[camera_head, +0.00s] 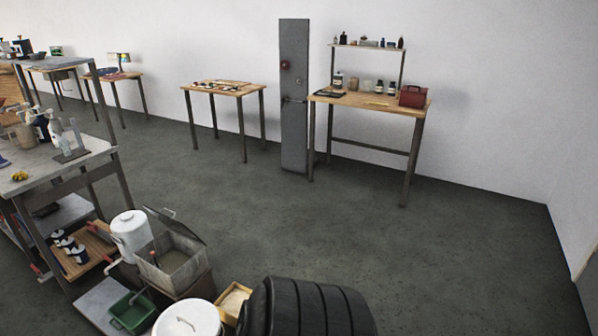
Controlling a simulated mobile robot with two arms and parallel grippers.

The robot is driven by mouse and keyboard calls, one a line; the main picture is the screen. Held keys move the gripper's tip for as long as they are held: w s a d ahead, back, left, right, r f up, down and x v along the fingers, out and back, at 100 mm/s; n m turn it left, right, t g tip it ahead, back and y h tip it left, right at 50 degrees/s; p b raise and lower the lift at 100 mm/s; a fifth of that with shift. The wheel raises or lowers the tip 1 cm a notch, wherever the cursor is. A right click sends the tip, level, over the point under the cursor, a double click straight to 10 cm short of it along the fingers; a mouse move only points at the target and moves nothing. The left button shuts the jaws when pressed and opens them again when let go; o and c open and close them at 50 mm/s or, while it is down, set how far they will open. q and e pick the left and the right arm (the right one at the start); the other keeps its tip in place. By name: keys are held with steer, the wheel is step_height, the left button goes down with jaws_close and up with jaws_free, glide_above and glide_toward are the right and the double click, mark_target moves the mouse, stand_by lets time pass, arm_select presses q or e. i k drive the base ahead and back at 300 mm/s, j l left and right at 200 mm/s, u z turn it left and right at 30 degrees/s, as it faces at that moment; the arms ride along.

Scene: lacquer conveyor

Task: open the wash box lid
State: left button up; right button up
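A grey metal box (185,282), which looks like the wash box, stands on the floor at the lower left beside a worktable. A flat metal panel (176,224), apparently its lid, stands tilted up along its far side. The box's top looks open, with a greyish surface showing inside. Neither of my grippers is in view.
A white canister (130,232), a green tub (132,312), a white lidded bucket (187,320) and a black ribbed drum (310,308) crowd around the box. A grey-topped worktable (85,152) stands at left. The middle floor (330,225) is clear.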

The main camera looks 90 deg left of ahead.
mark_target(177, 223)
steer(key=i+j+u, duration=0.4)
steer(key=i+u, duration=0.45)
steer(key=i, duration=0.15)
steer(key=i+l+u, duration=0.1)
steer(key=i+u, duration=0.3)
steer(key=i, duration=0.15)
steer(key=i+l+u, duration=0.25)
steer(key=i+u, duration=0.3)
steer(key=i, duration=0.35)
steer(key=i+u, duration=0.15)
steer(key=i, duration=0.35)
steer(key=i+l+u, duration=0.15)
steer(key=i, duration=0.35)
steer(key=i+l+u, duration=0.15)
steer(key=i, duration=0.35)
steer(key=i+j+u, duration=0.25)
steer(key=u, duration=0.2)
steer(key=i+j+u, duration=0.1)
steer(key=i+u, duration=0.5)
steer(key=u, duration=0.25)
steer(key=i+u, duration=0.4)
steer(key=i+l+u, duration=0.2)
steer(key=u, duration=0.25)
